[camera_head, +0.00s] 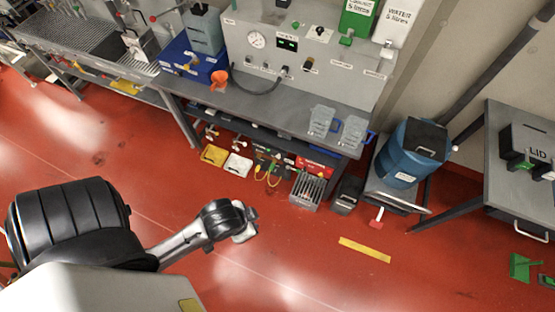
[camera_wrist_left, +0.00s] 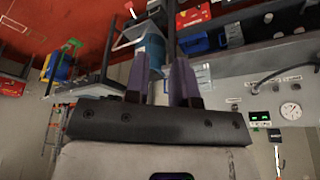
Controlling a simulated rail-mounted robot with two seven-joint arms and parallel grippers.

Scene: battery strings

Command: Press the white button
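My left gripper (camera_head: 246,222) is at the end of the arm that comes in from the left in the head view, above the red floor and apart from the bench. In the left wrist view its two purplish fingers (camera_wrist_left: 160,88) stand apart with nothing between them. The grey control panel (camera_head: 345,66) at the back of the bench carries a gauge (camera_head: 256,39), a green-lit display (camera_head: 287,43) and several small controls. I cannot clearly make out a white button among them. The panel also shows in the left wrist view (camera_wrist_left: 235,90). My right gripper is not in view.
A long grey bench (camera_head: 265,103) with clear jugs (camera_head: 321,121) runs along the wall. Beneath it are bins and a grey slatted box (camera_head: 307,191). A blue drum (camera_head: 404,160) stands right of the bench. The red floor between my arm and the bench is mostly clear.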

